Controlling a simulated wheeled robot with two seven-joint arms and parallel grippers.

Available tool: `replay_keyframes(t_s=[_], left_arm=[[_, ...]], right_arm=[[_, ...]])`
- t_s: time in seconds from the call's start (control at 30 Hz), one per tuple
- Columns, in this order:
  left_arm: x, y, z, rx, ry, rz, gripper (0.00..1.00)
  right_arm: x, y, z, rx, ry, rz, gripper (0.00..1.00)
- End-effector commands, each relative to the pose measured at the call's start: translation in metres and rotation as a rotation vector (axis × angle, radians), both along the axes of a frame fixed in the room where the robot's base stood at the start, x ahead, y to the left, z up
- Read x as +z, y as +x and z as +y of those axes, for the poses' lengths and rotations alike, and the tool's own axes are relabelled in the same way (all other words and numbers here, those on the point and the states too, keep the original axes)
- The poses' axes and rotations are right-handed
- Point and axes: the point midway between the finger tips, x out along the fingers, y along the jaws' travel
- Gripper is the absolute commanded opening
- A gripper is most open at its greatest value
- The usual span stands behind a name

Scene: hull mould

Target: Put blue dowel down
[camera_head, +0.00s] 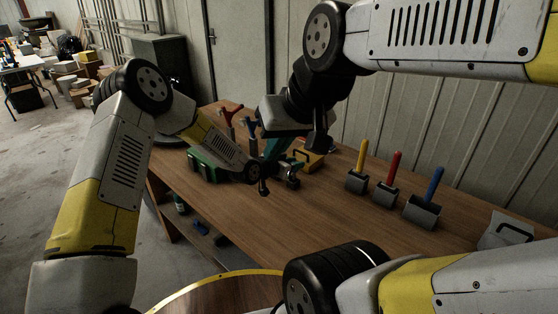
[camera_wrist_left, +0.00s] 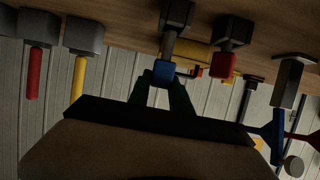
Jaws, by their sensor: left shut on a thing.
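In the left wrist view, which is upside down, a blue-ended piece on a grey rod (camera_wrist_left: 161,70), which I take for the blue dowel, shows at my left gripper (camera_wrist_left: 164,86). The dark fingers are shut on it. Its rod runs to a dark block (camera_wrist_left: 176,14) at the table; whether it is seated there I cannot tell. In the head view, my left arm reaches over the table's left part, and its fingertips are hard to make out. A right-arm wrist hangs in front of the same spot; whether its fingers are open I cannot tell.
A red-ended piece (camera_wrist_left: 228,66) stands beside the blue one. Yellow (camera_head: 362,155), red (camera_head: 395,165) and blue (camera_head: 435,184) handles rise from grey blocks at the right. A green case (camera_head: 203,166) stands at the left. The table's front middle (camera_head: 330,225) is clear.

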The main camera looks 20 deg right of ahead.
Motion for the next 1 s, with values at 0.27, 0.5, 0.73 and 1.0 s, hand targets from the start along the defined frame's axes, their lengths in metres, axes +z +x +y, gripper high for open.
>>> replay_keyframes(t_s=[0.27,0.5,0.73,1.0], left_arm=[[-0.027,-0.001,0.001,0.000,0.002,0.001,0.00],[-0.030,-0.001,0.001,0.000,0.002,0.002,0.00],[-0.029,-0.001,0.001,0.000,0.003,0.002,0.47],[-0.026,-0.001,0.001,0.000,0.002,0.001,0.47]], right_arm=[[0.000,0.000,0.000,0.000,0.000,0.000,0.00],[0.000,0.000,0.000,0.000,0.000,0.000,0.00],[0.000,0.000,0.000,0.000,0.000,0.000,0.00],[0.000,0.000,0.000,0.000,0.000,0.000,0.00]])
